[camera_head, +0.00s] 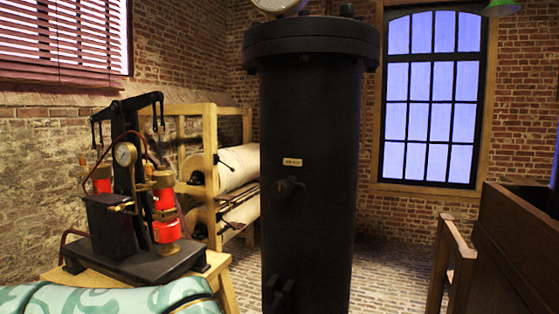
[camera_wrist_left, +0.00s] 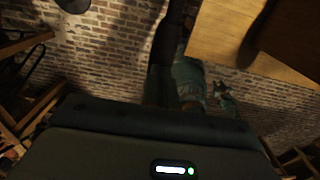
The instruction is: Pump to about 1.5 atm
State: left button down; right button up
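A pump (camera_head: 128,215) with a black rocker beam (camera_head: 127,107) and red cylinders (camera_head: 165,212) stands on a wooden stand at the left in the head view. A small round brass gauge (camera_head: 124,154) is on it; its reading is too small to tell. A tall black vessel (camera_head: 308,190) stands in the middle, with a dial gauge (camera_head: 280,4) on top, cut off by the frame edge. A dark housing with a green light, seemingly of my left gripper, fills the bottom of the left wrist view; no fingertips show. My right gripper is in neither view.
A wooden rack (camera_head: 211,160) with large pale rolls (camera_head: 238,166) stands behind the pump. A dark wooden bench or cabinet (camera_head: 515,250) is at the right edge. Brick floor (camera_head: 390,265) is clear between the vessel and the bench. A tall window (camera_head: 431,100) is behind.

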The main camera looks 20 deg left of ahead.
pick_arm(q)
notch_tip(320, 180, up, 13)
jog(key=p, duration=0.8)
jog(key=shift+f, duration=0.1)
notch_tip(320, 180, down, 14)
jog(key=b, duration=1)
jog(key=shift+b, duration=0.4)
notch_tip(320, 180, up, 14)
jog(key=p, duration=1)
